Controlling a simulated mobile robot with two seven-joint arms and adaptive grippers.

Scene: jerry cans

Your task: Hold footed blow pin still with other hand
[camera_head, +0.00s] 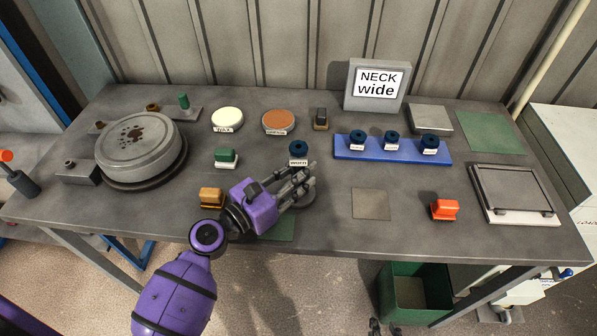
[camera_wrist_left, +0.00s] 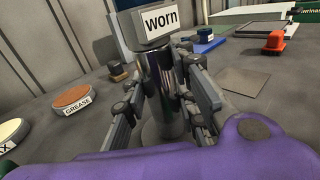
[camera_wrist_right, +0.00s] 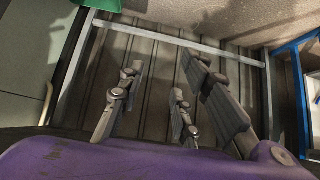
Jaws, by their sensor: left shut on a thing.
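The footed blow pin (camera_head: 298,149) stands upright near the middle of the table, with a dark blue top and a white tag. The left wrist view shows its shiny metal shaft (camera_wrist_left: 160,85) and a tag reading "worn". My left gripper (camera_head: 303,180) comes from the front left and is shut around the shaft, with fingers on both sides. The fingers partly hide the shaft and round foot. My right gripper (camera_wrist_right: 165,68) is empty, its fingers spread apart, away from the pin.
A blue rack (camera_head: 395,155) with three dark-topped pieces stands right of the pin, below a "NECK wide" sign (camera_head: 377,85). A round grey turntable (camera_head: 138,150) is at left. An orange-brown grease disc (camera_head: 278,121) lies behind. A square mat (camera_head: 370,204) and orange block (camera_head: 444,210) are front right.

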